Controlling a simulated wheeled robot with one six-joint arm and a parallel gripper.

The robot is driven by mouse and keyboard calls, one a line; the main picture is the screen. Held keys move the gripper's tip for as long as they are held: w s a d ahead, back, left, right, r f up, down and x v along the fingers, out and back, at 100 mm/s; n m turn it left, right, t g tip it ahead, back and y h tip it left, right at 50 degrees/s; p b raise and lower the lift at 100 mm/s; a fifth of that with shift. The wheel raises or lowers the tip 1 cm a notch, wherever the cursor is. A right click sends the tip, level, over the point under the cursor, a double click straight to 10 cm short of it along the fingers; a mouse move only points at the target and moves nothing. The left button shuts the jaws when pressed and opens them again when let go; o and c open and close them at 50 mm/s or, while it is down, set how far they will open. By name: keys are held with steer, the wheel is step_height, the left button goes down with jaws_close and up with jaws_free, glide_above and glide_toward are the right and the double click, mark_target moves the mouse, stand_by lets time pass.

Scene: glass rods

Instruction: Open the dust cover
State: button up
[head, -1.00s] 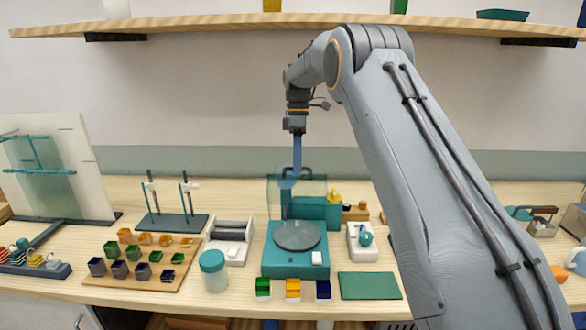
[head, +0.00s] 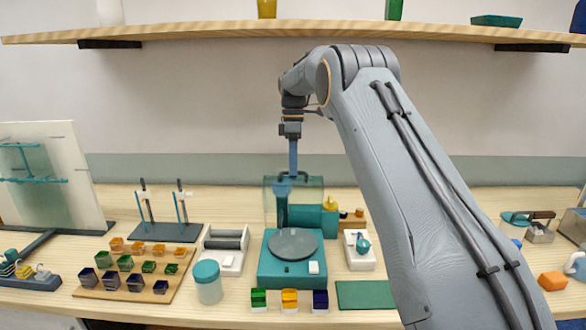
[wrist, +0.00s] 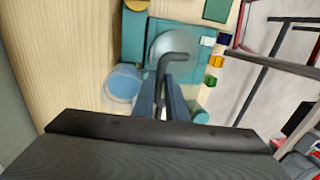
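The dust cover (head: 310,196) is a clear teal-tinted panel. It stands roughly upright at the back of a teal device (head: 262,272) with a grey round plate (head: 292,244). My gripper (head: 293,172) points down at this handle. In the wrist view the handle (wrist: 178,57) runs between the two blue fingers of my gripper (wrist: 161,85), which look closed on it. The grey plate (wrist: 168,42) shows beyond the handle. The exact finger contact is small and partly hidden.
A white-based roller unit (head: 226,246) and a lidded jar (head: 208,282) stand left of the device. A white scale-like box (head: 360,256) and a green mat (head: 366,295) lie right. Small coloured blocks (head: 289,299) line the front. A shelf (head: 200,35) runs above.

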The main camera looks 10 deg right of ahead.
steer(key=o, duration=0.3)
steer(key=shift+f, duration=0.35)
steer(key=shift+o, duration=0.2)
steer(key=shift+r, duration=0.2)
steer(key=shift+w+r, duration=0.1)
step_height(320, 180, up, 7)
steer(key=w+b, duration=0.1)
steer(key=b, duration=0.1)
steer(key=shift+w+d+r+b, duration=0.2)
steer(key=shift+b, duration=0.2)
